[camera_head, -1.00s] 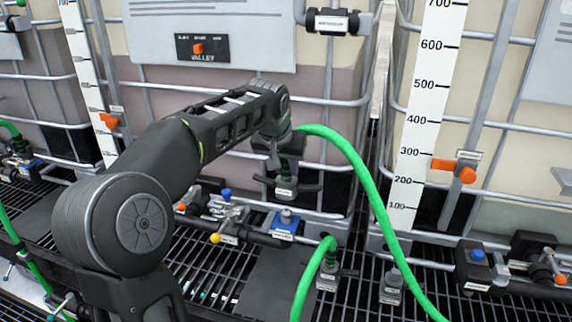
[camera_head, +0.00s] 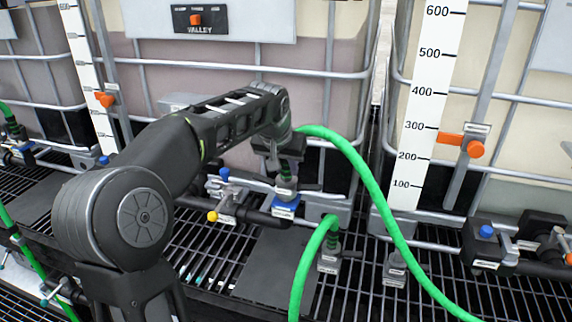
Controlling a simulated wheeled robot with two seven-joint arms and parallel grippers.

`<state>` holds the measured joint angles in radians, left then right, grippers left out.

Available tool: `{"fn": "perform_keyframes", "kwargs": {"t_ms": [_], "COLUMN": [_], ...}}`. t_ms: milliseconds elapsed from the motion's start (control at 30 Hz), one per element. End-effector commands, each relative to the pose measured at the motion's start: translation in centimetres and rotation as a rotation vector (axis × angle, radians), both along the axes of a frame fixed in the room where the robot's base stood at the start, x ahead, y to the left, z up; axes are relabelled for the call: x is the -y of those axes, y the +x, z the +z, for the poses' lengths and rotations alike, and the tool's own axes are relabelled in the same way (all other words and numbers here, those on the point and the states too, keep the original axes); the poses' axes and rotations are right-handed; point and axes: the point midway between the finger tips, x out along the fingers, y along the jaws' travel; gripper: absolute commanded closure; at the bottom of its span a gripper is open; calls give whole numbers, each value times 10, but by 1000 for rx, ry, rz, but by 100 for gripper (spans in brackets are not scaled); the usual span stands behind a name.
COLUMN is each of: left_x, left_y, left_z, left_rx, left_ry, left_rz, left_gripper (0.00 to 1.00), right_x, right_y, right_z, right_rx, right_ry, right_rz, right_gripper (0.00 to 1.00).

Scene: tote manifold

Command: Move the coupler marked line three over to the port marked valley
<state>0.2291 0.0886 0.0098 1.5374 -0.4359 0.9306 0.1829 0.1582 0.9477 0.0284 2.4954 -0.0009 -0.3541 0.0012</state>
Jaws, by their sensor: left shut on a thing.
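My left gripper (camera_head: 278,150) is shut on a dark coupler (camera_head: 287,170) with a side handle. A green hose (camera_head: 355,160) runs from its top and bends down to the right. The coupler is upright, right above the blue-based port (camera_head: 284,210) in front of the tote with the VALLEY sign (camera_head: 200,20). Its lower end meets or nearly meets the port; I cannot tell if it is seated. The coupler's label is too small to read, and the gripper hides its upper part. My right gripper is not in view.
A second green hose ends in a coupler on a grey holder (camera_head: 328,262). An empty-looking grey holder (camera_head: 395,270) stands to its right. A yellow-knobbed valve (camera_head: 226,205) is left of the port. Another blue-topped fitting (camera_head: 486,235) is at the right. Grating lies in front.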

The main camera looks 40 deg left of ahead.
Motion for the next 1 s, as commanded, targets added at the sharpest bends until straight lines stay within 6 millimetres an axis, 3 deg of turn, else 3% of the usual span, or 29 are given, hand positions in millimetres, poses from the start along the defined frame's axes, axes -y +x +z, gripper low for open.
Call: {"fn": "perform_keyframes", "kwargs": {"t_ms": [200, 600, 633, 900, 1000], "left_x": [0, 0, 0, 0, 0], "left_y": [0, 0, 0, 0, 0], "left_z": [-10, -11, -11, -12, -12], "left_rx": [3, 3, 3, 2, 1], "left_ry": [1, 0, 0, 1, 0], "left_rz": [0, 0, 0, 0, 0], "left_gripper": [100, 100, 73, 51, 49], "right_x": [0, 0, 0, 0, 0], "right_y": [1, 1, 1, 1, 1], "right_z": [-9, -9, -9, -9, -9], "right_rx": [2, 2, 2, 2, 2], "right_ry": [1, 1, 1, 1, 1], "right_rz": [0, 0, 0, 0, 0], "right_gripper": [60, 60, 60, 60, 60]}}
